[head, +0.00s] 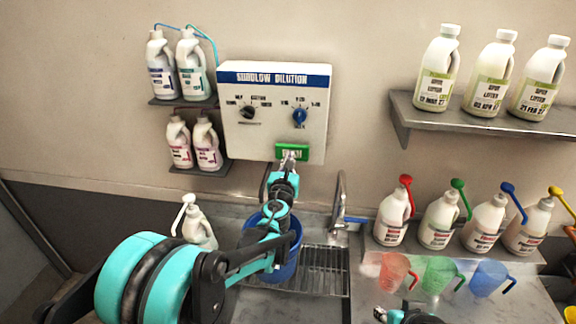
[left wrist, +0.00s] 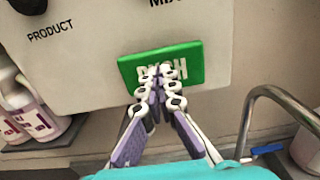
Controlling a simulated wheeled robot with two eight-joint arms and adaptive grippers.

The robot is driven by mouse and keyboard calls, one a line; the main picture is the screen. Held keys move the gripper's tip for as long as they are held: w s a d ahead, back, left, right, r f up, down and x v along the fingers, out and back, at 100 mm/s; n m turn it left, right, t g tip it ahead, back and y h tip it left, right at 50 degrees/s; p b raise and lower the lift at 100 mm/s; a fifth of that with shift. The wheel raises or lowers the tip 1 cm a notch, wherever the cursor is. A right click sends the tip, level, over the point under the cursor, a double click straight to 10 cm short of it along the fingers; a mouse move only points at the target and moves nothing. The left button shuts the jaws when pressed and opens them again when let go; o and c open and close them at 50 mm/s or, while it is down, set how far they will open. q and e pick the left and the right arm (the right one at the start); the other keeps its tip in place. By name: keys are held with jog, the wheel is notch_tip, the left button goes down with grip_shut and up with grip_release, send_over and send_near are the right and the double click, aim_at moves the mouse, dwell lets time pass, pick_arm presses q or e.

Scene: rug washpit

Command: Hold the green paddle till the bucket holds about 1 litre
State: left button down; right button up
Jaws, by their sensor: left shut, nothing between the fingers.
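The green paddle (head: 293,153), marked PUSH, sits low on the front of the white dilution dispenser (head: 268,132). It also shows in the left wrist view (left wrist: 186,66). My left gripper (head: 287,160) is shut and empty, with its fingertips (left wrist: 160,80) over the paddle's lower middle. They look to be against it, but I cannot tell how far it is pressed. The blue bucket (head: 291,266) stands in the sink below, largely covered by my left arm. Its liquid level is hidden. Part of my right gripper (head: 392,314) shows at the bottom edge; its fingers are unclear.
A tap (head: 338,205) stands right of the bucket beside the drain grate (head: 322,272). Red (head: 396,272), green (head: 440,275) and blue (head: 488,278) jugs stand on the right counter. Pump bottles and shelved bottles line the wall.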

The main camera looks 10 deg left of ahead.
pick_arm(q)
jog(key=shift+w, duration=0.2)
jog(key=shift+w+r+b, duration=0.25)
jog(key=shift+w+b, duration=0.2)
jog(key=shift+w, duration=0.45)
dwell(6.9)
